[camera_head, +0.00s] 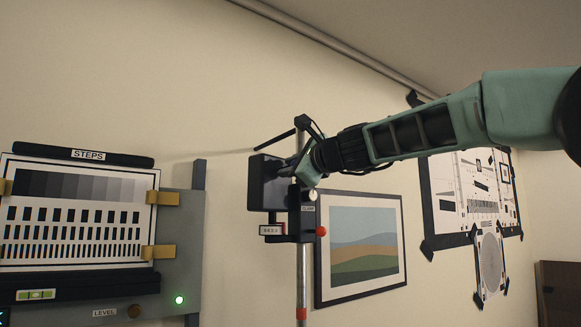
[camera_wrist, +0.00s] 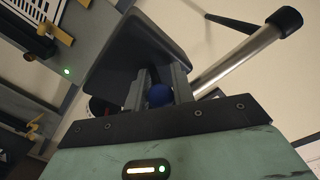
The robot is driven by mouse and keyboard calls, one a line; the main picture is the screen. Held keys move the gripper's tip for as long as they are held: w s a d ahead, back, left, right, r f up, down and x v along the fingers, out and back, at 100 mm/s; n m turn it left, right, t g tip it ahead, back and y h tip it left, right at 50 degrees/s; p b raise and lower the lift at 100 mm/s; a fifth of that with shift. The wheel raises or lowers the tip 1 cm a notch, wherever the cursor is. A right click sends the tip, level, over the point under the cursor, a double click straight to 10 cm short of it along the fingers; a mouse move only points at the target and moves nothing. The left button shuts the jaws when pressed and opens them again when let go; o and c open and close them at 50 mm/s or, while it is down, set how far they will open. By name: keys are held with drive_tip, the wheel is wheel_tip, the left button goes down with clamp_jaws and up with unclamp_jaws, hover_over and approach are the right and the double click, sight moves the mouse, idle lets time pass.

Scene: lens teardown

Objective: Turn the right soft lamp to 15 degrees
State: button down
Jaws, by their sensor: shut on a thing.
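The soft lamp (camera_head: 264,184) is a dark boxy head on a metal pole (camera_head: 301,270) in the middle of the head view. It carries a small label plate (camera_head: 271,230), a red knob (camera_head: 321,231) and a pale round knob (camera_head: 312,195). My gripper (camera_head: 308,172) reaches in from the right to the upper right side of the lamp. In the wrist view the lamp head (camera_wrist: 125,48) is a dark panel just beyond the fingers. My gripper (camera_wrist: 160,82) is shut on a blue ball knob (camera_wrist: 158,95) there. The label's reading is too small to tell.
A step chart (camera_head: 80,210) in a grey stand (camera_head: 181,235) with a green light is at left. A framed landscape picture (camera_head: 362,248) hangs behind the pole. A test chart (camera_head: 470,200) is on the right wall. The pole's capped top (camera_wrist: 285,22) is near my gripper.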

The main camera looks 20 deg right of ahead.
drive_tip(key=shift+d+r, duration=0.1)
drive_tip(key=shift+r, duration=0.1)
drive_tip(key=c, duration=1.5)
unclamp_jaws()
drive_tip(key=shift+f, duration=0.1)
drive_tip(key=b+v, duration=0.5)
drive_tip(key=v, duration=1.2)
drive_tip(key=shift+s+b, duration=0.25)
drive_tip(key=shift+b, duration=0.05)
